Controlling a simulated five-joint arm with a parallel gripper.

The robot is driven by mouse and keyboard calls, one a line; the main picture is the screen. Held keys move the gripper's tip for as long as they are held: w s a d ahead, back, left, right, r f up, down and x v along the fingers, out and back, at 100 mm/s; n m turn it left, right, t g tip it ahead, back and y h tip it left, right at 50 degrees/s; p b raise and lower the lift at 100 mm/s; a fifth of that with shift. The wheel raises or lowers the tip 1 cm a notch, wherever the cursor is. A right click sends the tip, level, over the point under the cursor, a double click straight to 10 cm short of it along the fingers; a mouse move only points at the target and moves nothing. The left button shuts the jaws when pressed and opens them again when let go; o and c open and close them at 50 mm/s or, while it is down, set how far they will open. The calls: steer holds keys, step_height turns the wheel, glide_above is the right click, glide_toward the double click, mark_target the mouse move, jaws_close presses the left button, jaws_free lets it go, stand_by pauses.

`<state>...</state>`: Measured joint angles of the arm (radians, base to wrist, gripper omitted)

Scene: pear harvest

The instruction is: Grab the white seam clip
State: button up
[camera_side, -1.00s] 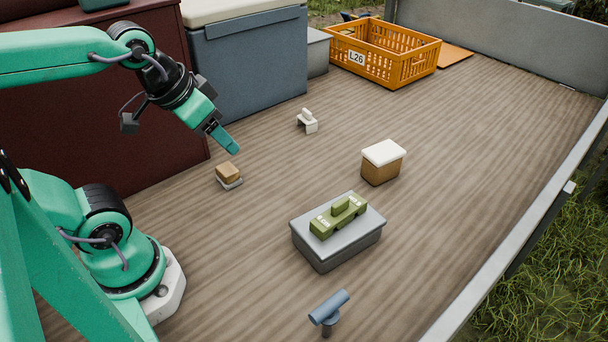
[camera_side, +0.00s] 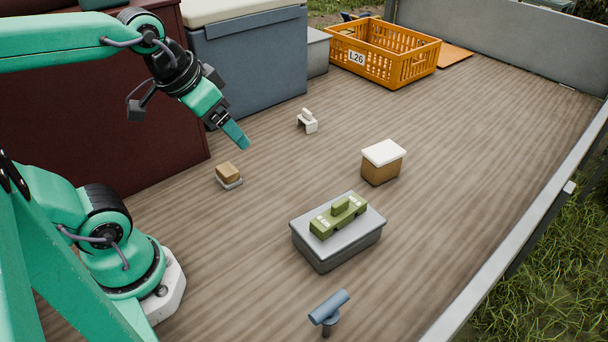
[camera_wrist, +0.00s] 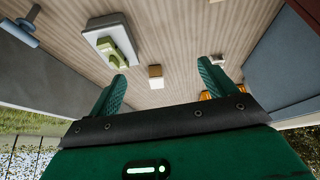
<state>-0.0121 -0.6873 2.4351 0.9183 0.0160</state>
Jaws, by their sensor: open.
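The white seam clip (camera_side: 307,122) is a small white piece with a knob on top, standing on the wooden deck in front of the blue-grey chest. In the wrist view it appears as a small pale piece (camera_wrist: 217,60) just above the right fingertip, partly hidden. My gripper (camera_side: 239,140) is in the air to the left of the clip in the side view, tilted down and apart from it. In the wrist view my gripper (camera_wrist: 171,78) is open, with nothing between its fingers.
A brown box with a white lid (camera_side: 382,165), a grey block (camera_side: 335,250) bearing a green piece (camera_side: 338,216), a small tan block (camera_side: 228,173) and a blue T-shaped piece (camera_side: 328,312) stand on the deck (camera_side: 470,180). An orange crate (camera_side: 385,55) and chest (camera_side: 250,60) stand behind.

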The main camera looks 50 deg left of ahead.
steer(key=w+a+r+g, duration=0.1)
steer(key=w+a+r, duration=0.15)
steer(key=w, duration=0.45)
steer(key=w+a+r, duration=0.1)
steer(key=w+r, duration=0.2)
steer(key=w, duration=0.3)
steer(key=m+g, duration=0.2)
steer(key=g, duration=0.2)
glide_above(307, 111)
step_height(307, 111, down, 22)
steer(key=shift+s+a+f, duration=0.1)
steer(key=shift+f, duration=0.05)
steer(key=shift+a+f, duration=0.2)
steer(key=shift+f, duration=0.25)
steer(key=shift+w+d+f, duration=0.1)
steer(key=shift+f, duration=1.85)
steer(key=shift+w+d+f, duration=0.1)
steer(key=shift+f, duration=1.85)
steer(key=c, duration=1)
